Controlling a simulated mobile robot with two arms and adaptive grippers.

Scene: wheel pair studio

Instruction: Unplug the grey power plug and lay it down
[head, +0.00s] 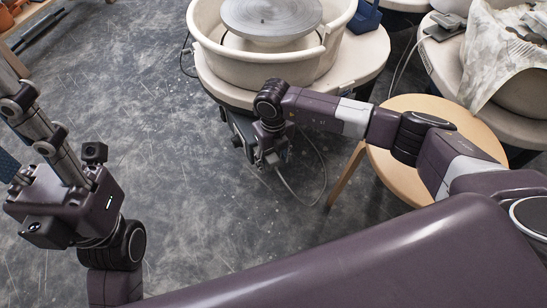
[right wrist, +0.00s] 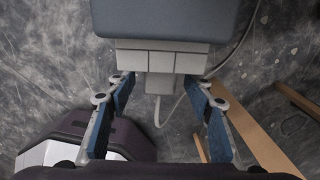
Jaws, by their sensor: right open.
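The grey power plug (right wrist: 160,82) sits at the middle of a light grey socket block (right wrist: 133,58) under a dark box (right wrist: 165,20) in the right wrist view. A thin pale cable (right wrist: 185,98) loops near it. In the head view the dark box (head: 242,128) is below the pottery wheel's rim; my right gripper hides the plug. My right gripper (head: 266,152) is open; its blue-padded fingers show in the right wrist view (right wrist: 160,90), one on each side of the plug, with gaps. My left gripper (head: 30,125) is far left, away from the box; its jaw opening is unclear.
The pottery wheel (head: 223,75) with its basin stands above the box. A round wooden stool (head: 395,180) is right of it, under my right arm. A draped cloth (head: 500,50) covers another wheel at right. The grey cable (head: 315,200) hangs beside the gripper. Floor at left is clear.

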